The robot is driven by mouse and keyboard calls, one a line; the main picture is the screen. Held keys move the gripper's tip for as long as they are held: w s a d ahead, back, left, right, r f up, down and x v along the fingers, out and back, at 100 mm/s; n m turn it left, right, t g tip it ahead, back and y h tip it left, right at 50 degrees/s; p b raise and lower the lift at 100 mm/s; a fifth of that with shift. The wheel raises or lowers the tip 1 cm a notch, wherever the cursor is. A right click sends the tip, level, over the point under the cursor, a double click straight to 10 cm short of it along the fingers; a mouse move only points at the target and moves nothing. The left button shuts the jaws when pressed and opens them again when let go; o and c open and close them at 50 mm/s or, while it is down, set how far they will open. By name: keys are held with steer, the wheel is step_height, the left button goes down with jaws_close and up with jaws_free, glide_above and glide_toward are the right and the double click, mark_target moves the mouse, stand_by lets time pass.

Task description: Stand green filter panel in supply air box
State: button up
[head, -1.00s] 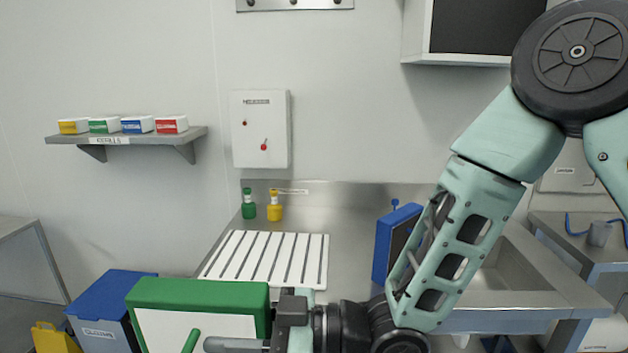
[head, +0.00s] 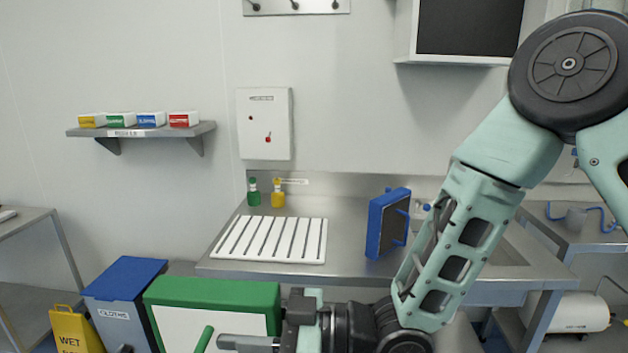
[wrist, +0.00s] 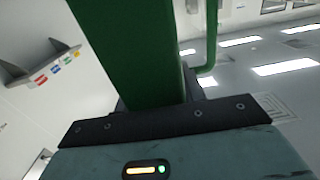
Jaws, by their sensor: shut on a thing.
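The green filter panel (head: 215,292) has a green frame, a white face and a green handle. It is upright at the lower middle of the head view, its lower part cut off by the picture edge. My gripper (head: 283,322) is shut on its right side. In the wrist view the panel's green frame (wrist: 125,50) rises from between the jaws, with the handle (wrist: 211,35) to its right. The fingertips are largely hidden. I cannot make out a supply air box for certain.
A steel counter (head: 340,262) holds a white slatted rack (head: 270,240), a blue-framed panel (head: 388,222), and green (head: 253,192) and yellow (head: 278,193) bottles. A blue-lidded bin (head: 125,280) and yellow wet-floor sign (head: 75,330) stand left. A wall shelf (head: 140,130) carries small boxes.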

steer(key=w+d+f+m+t+h, duration=0.1)
steer(key=w+d+f+m+t, duration=0.15)
steer(key=w+d+f, duration=0.35)
steer(key=w+d+f+m+t+h, duration=0.1)
steer(key=d+f+m+t, duration=0.1)
steer(key=d+f+t, duration=0.35)
steer(key=w+d+f+m+t+h, duration=0.1)
steer(key=w+d+f+m, duration=0.2)
steer(key=d, duration=0.5)
steer(key=d+f+m+t+h, duration=0.4)
steer(key=d+h, duration=0.3)
steer(key=d, duration=0.4)
steer(key=s+d+f+m+t+h, duration=0.1)
steer(key=d+f+m+t+h, duration=0.3)
steer(key=d, duration=0.7)
steer(key=shift+s+f+m+h, duration=0.25)
steer(key=shift+f+m+h, duration=0.85)
steer(key=shift+h, duration=0.9)
steer(key=shift+d+f, duration=0.1)
steer(key=shift+d, duration=0.05)
